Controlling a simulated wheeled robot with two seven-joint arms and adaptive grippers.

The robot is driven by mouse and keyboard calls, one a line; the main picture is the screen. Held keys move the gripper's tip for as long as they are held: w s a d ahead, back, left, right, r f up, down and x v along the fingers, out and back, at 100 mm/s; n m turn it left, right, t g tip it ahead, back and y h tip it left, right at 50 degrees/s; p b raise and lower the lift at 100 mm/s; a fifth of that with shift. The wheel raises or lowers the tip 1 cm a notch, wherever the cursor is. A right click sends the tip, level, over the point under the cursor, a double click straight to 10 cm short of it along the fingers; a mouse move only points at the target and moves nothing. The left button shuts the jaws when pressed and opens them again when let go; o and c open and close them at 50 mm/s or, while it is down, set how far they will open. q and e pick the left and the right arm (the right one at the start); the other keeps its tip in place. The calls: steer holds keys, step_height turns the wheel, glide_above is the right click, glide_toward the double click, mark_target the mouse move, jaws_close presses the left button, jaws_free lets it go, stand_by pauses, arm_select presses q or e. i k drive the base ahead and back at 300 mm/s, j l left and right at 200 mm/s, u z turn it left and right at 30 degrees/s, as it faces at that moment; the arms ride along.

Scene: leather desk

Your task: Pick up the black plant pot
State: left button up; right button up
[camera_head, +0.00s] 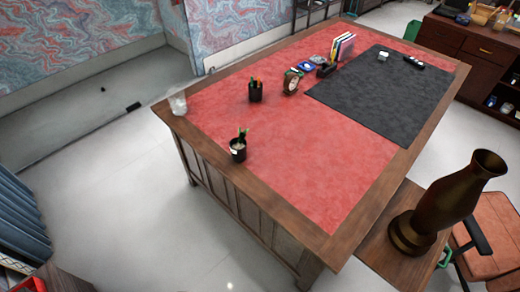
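The black plant pot (238,154) stands upright on the red leather top of the desk (320,182), close to the near left wooden edge. Some green stems rise out of it, and a whitish patch shows at its top. A second black holder (255,94), with what look like pens in it, stands farther back on the desk. Neither of my grippers is in view, and nothing touches the pot.
A clear glass (177,104) stands at the desk's left corner. A small clock (291,84), a tape dispenser (326,69) and upright books (343,46) stand behind. A dark mat (380,95) covers the right. A tall bronze vase (445,205) stands at lower right. The red area right of the pot is clear.

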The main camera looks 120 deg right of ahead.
mark_target(238, 145)
steer(key=l+z, duration=0.1)
steer(key=z, duration=2)
steer(key=i+j, duration=0.05)
steer(key=j, duration=0.05)
